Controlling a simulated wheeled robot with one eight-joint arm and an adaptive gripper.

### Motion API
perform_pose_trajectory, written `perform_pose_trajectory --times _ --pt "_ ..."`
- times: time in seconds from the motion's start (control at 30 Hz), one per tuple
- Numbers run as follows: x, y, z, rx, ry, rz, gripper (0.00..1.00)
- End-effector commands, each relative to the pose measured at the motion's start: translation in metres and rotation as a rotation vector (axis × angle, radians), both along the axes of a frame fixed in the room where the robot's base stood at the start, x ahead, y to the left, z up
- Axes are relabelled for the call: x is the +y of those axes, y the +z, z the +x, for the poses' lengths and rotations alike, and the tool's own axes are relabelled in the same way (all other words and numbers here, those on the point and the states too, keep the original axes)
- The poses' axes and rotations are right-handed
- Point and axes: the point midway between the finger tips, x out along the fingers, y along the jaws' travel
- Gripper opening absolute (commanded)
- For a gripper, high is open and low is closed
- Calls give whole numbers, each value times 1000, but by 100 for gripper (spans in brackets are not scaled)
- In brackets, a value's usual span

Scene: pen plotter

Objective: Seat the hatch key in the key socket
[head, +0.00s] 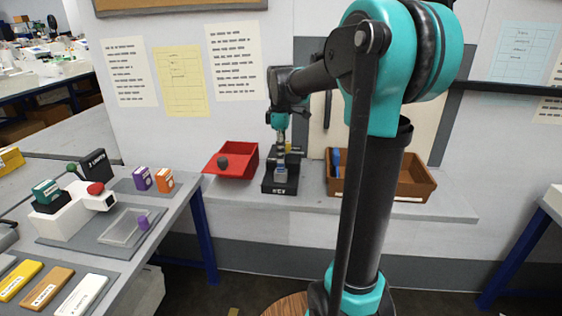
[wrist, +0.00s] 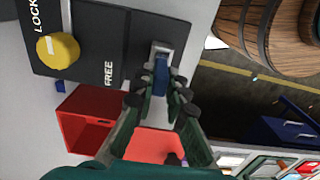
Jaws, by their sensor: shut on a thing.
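My gripper (head: 281,150) points down over the black socket block (head: 281,185) on the wall shelf. In the wrist view its dark green fingers (wrist: 160,92) are shut on a blue piece, which I take as the hatch key (wrist: 161,74). The key's far end is at the light-rimmed key socket (wrist: 160,50) in the black panel (wrist: 135,28). I cannot tell how deep it sits, as the fingers cover part of it. A yellow knob (wrist: 58,48) is on the same panel, between the words LOCK and FREE.
A red tray (head: 232,164) holding a dark lump stands left of the block; a brown bin (head: 410,187) with a blue item stands right. A side table at left carries a white device (head: 75,212) and several small boxes. My arm hides part of the shelf.

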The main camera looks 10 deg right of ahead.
Motion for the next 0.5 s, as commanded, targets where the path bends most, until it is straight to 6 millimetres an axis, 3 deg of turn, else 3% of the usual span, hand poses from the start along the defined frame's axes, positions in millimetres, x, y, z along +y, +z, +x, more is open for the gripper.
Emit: perform_pose_trajectory --times 0.2,0.5 --pt "0 -26 0 0 0 0 0" --pt "0 -28 0 0 0 0 0"
